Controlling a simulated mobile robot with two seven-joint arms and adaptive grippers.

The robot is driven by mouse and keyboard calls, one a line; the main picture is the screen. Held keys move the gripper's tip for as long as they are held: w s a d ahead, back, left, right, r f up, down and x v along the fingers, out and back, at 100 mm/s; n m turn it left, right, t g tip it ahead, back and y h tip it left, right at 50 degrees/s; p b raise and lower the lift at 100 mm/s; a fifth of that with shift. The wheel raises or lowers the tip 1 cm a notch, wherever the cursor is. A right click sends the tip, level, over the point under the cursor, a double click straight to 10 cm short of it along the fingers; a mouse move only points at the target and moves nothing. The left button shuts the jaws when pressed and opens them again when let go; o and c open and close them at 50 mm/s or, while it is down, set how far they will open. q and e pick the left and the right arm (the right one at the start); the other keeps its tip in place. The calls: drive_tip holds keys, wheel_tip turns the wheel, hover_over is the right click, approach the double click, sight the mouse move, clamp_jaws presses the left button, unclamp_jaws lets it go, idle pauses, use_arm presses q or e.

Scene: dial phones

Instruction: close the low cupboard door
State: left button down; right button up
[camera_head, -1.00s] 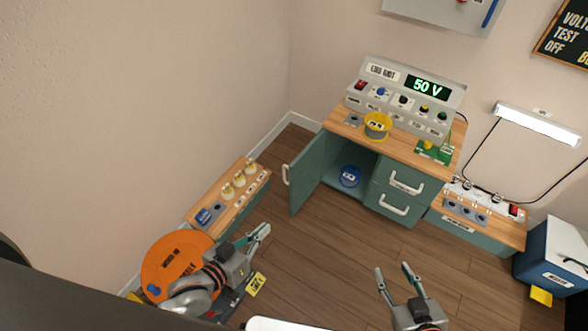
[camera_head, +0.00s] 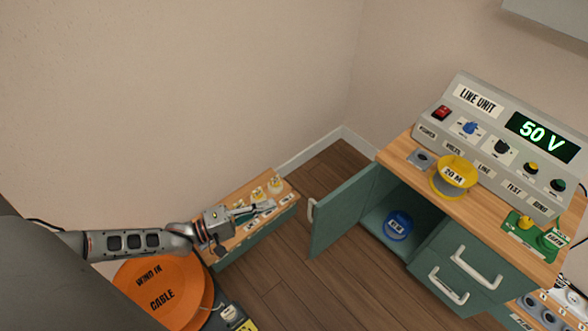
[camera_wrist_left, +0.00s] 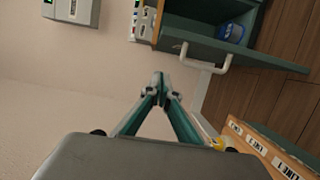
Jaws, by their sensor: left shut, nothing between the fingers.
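The low cupboard door (camera_head: 343,210) is green and stands open, swung out to the left of the cabinet. Its white handle (camera_head: 311,210) is on the outer edge; the handle also shows in the left wrist view (camera_wrist_left: 206,60), beyond the fingers. The cupboard's inside holds a blue spool (camera_head: 398,224). My left gripper (camera_head: 262,207) is shut and empty, above the low wooden-topped bench, to the left of the door and apart from it. In the left wrist view the gripper's fingertips (camera_wrist_left: 158,82) meet. My right gripper is out of view.
The low bench (camera_head: 233,191) with pale knobs stands along the left wall. An orange cable reel (camera_head: 165,290) is at the lower left. A line unit (camera_head: 500,145) and a yellow spool (camera_head: 452,177) stand on the cabinet. Bare floor (camera_head: 285,262) lies between bench and door.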

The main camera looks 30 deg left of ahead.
use_arm(q)
drive_tip(key=w+d+b, duration=0.1)
drive_tip(key=w+d, duration=0.5)
drive_tip(key=d, duration=0.3)
drive_tip(key=shift+d+r, duration=0.1)
drive_tip(key=shift+d, duration=0.1)
idle(0.3)
